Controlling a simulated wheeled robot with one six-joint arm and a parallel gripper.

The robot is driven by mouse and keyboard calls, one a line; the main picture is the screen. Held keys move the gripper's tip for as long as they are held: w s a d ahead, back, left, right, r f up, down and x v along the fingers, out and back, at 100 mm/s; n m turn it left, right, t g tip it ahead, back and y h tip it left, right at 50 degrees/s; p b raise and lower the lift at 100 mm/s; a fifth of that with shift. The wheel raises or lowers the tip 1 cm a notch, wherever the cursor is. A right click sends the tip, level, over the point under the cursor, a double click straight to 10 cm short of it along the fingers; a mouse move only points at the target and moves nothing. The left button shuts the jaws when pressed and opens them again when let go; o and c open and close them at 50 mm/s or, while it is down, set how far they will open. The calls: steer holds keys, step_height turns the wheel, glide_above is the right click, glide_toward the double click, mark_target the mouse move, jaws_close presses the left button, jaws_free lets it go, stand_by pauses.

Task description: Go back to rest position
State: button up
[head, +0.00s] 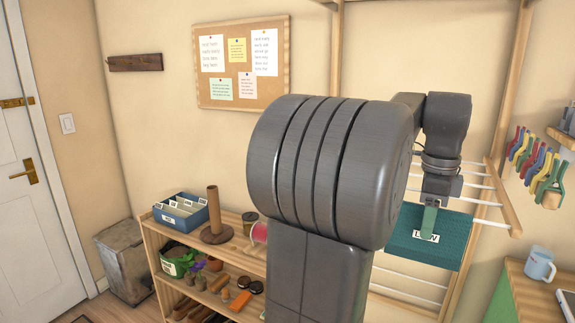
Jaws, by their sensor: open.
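My gripper (430,222) hangs from my dark grey arm at the right of the head view, pointing down. The jaws are open. I cannot tell whether the fingers touch the tote or only stand in front of it. My large arm link hides the middle of the view and the tote's left surroundings.
A low wooden shelf (232,247) at left holds a blue file box (181,213), a brown peg stand (214,215) and smaller items. A grey bin (125,262) stands by the white door (30,190). At right, a blue mug (540,263) stands on a counter, below hanging coloured clips (530,155).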

step_height(320, 180, up, 20)
steer(key=p, duration=1.1)
steer(key=shift+f, duration=0.2)
stand_by(0.6)
stand_by(0.3)
